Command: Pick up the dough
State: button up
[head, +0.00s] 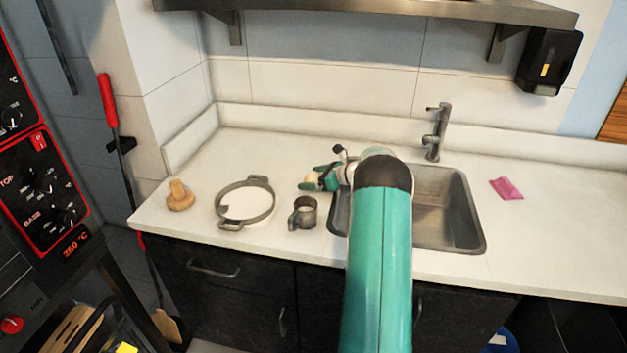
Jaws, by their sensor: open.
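A small cream-coloured lump, which looks like the dough (311,177), sits on the white counter left of the sink. My gripper (312,178) reaches in from the right, with its teal fingertips on either side of the lump. The jaws are open. I cannot tell whether either finger touches the dough. Part of the lump is hidden by the fingers and wrist.
A pink cloth (506,188) is farther right. A shelf (400,8) hangs above.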

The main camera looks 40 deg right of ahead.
jog(key=c, duration=0.9)
jog(key=shift+c, duration=0.2)
jog(key=shift+r, duration=0.1)
